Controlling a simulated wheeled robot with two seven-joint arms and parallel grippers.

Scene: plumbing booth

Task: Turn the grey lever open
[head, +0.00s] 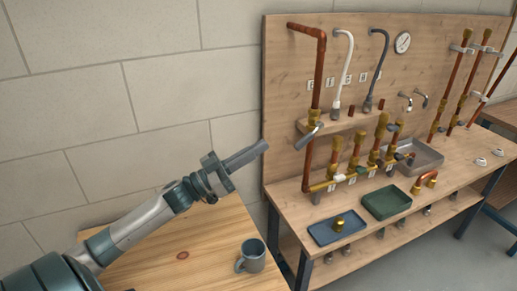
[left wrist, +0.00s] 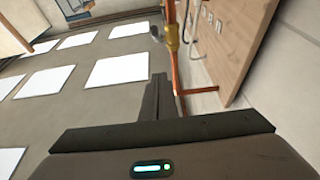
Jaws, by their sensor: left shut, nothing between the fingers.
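In the left wrist view the shut fingers (left wrist: 158,92) point toward a copper pipe with a brass fitting (left wrist: 172,38). A small grey part (left wrist: 155,33) beside that fitting may be the lever, but it is too small to tell. My right gripper is not in view.
The workbench (head: 290,205) holds a brass manifold (head: 322,186) with several valves, a blue tray (head: 322,234), a green tray (head: 376,205) and a metal sink (head: 424,158). A grey mug (head: 252,257) stands on the wooden table (head: 210,235) below my left arm.

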